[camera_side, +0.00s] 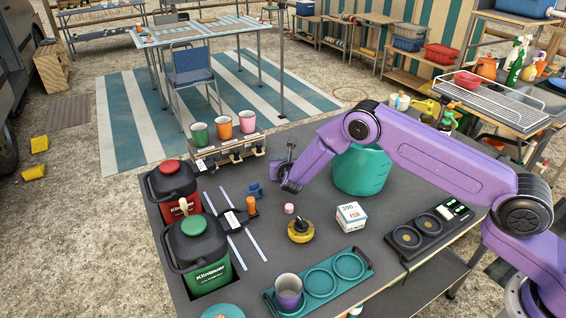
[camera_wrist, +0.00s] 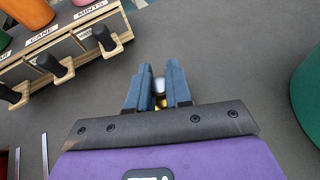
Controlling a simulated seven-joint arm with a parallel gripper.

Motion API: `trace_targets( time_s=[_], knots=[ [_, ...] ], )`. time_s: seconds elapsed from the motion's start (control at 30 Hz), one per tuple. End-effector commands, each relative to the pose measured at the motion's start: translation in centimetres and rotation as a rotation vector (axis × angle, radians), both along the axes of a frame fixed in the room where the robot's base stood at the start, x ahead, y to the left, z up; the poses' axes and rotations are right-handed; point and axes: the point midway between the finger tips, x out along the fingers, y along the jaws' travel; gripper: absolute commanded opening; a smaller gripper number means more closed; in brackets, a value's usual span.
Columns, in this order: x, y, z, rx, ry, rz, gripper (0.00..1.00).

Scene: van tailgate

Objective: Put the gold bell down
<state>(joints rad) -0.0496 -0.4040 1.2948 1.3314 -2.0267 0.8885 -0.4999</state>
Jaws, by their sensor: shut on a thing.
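My gripper (camera_wrist: 158,80) shows in the wrist view with its two blue fingers close together. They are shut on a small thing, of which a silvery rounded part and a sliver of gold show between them. I take this for the gold bell (camera_wrist: 161,101); most of it is hidden by the fingers. In the side view my purple arm reaches in from the right, with its end over the dark table (camera_side: 330,205), left of the teal bucket. The bell cannot be made out clearly there.
The teal bucket (camera_side: 360,172) stands right of my arm's end. A rack (camera_side: 228,155) with cups is behind and left. Two jerrycans (camera_side: 200,250) stand left. A yellow round thing with a dark top (camera_side: 301,230), a pink piece (camera_side: 289,208) and a white box (camera_side: 351,216) are in front.

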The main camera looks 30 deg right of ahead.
Motion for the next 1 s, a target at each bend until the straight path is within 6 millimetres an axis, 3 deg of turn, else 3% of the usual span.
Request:
trace_targets(
  time_s=[0.03,0.1,0.57,1.0],
  knots=[
    [0.0,0.0,-0.1,0.0,0.0,0.0,0.22],
    [0.0,0.0,-0.1,0.0,-0.001,0.0,0.45],
    [-0.5,0.3,0.4,-0.001,0.001,0.002,0.45],
    [-6.5,2.9,3.1,-0.002,0.001,0.004,0.45]
  ],
)
